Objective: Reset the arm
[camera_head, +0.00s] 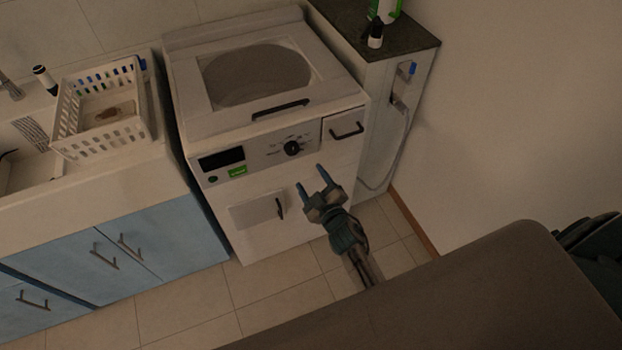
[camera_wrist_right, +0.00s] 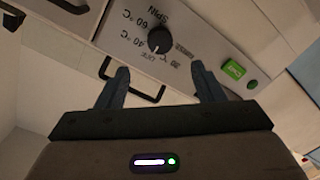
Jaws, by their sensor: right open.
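My right gripper (camera_head: 311,180) is open and empty in the head view, with its two fingers pointing at the front of the white washing machine (camera_head: 270,205). It is below the control panel, near the panel's dark knob (camera_head: 292,148). In the right wrist view, the gripper's two dark fingers (camera_wrist_right: 162,88) stand apart with nothing between them. Beyond them are the knob (camera_wrist_right: 159,40), temperature and spin markings and a green button (camera_wrist_right: 233,70). I cannot tell the exact gap to the machine. My left gripper is not in view.
A detergent drawer handle (camera_head: 346,131) and a lower door handle (camera_head: 279,208) stick out near the gripper. A white basket (camera_head: 146,110) stands on the counter at the left above blue cabinets (camera_head: 170,235). A dark-topped cabinet (camera_head: 415,40) is at the right. Tiled floor (camera_head: 185,310) lies below.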

